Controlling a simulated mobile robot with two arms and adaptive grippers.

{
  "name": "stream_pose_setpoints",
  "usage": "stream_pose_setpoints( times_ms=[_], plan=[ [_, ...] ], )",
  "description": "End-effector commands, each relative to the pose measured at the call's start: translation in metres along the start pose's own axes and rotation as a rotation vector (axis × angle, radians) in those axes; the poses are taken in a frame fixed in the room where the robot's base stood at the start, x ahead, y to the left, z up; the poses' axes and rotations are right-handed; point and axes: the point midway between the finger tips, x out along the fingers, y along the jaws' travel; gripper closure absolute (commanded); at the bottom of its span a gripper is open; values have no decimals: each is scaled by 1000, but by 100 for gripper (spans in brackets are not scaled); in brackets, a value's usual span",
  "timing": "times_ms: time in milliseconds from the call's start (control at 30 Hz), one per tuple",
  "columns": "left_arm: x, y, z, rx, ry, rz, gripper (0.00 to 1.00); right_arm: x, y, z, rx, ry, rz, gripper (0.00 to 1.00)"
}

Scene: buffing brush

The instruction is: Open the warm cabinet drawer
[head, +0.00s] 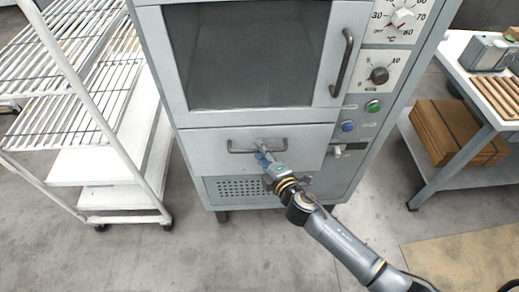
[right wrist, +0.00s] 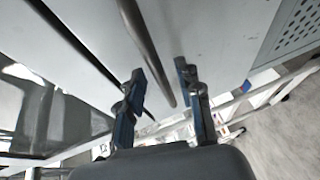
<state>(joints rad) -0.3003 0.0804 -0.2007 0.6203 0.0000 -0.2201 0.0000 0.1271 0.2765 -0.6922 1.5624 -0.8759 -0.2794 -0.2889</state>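The warm cabinet (head: 350,100) stands in the middle of the head view, with a grey drawer (head: 205,145) below its windowed door. The drawer front looks shut. Its dark bar handle (head: 240,151) runs across the drawer's upper part. My right gripper (head: 264,157) is at the middle of this handle. In the right wrist view, the two blue-padded fingers of my right gripper (right wrist: 163,82) are apart, and the handle (right wrist: 146,45) runs into the space between them. The bar looks nearer the right-hand finger; I cannot tell whether it touches. My left gripper is not in view.
The cabinet door handle (head: 347,62), dials (head: 402,19) and buttons (head: 373,106) are above and right of the drawer. A white wire rack (head: 85,120) stands left. A bench (head: 455,68) with cardboard (head: 450,130) below stands right. Floor (head: 200,250) before the cabinet is clear.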

Motion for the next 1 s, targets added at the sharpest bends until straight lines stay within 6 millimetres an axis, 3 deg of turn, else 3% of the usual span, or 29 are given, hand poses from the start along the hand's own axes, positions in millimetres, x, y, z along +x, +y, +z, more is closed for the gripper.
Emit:
stream_pose_setpoints(
  times_ms=[200,467,667,1000],
  plan=[
    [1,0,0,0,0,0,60,16,0,0,1,1,0,64],
    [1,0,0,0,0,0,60,16,0,0,2,1,-1,64],
    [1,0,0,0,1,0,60,16,0,0,2,1,-1,100],
    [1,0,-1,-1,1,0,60,16,-1,0,2,0,-1,100]
  ],
)
